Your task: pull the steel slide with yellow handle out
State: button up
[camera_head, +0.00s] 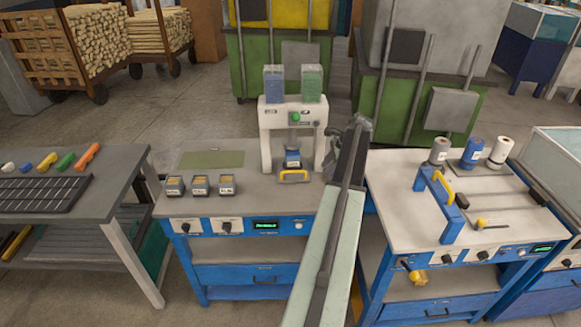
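The steel slide (289,168) lies low in the opening of a white press (270,145) on the middle bench. Its yellow handle (294,177) points toward the front of the bench. A small blue and grey container (292,158) appears to stand on the slide. My arm reaches up from the bottom of the view, just right of the press. My gripper (359,128) is at the arm's far end, right of the press and apart from the handle in the picture. It is small and dark, and its fingers cannot be made out.
Several small filled boxes (200,184) stand left of the press beside a green mat (211,159). The right bench (400,220) carries a blue frame with a yellow handle (443,187) and several rolls or jars.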

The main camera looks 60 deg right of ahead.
send_near(294, 171)
jog(key=x, duration=0.3)
jog(key=b+x, duration=0.4)
jog(key=x, duration=0.1)
jog(key=shift+w+a+b, duration=0.1)
jog(key=shift+w+b, duration=0.2)
jog(key=shift+w, duration=0.1)
jog(key=shift+r, duration=0.1)
grip_shut()
dwell(0.6)
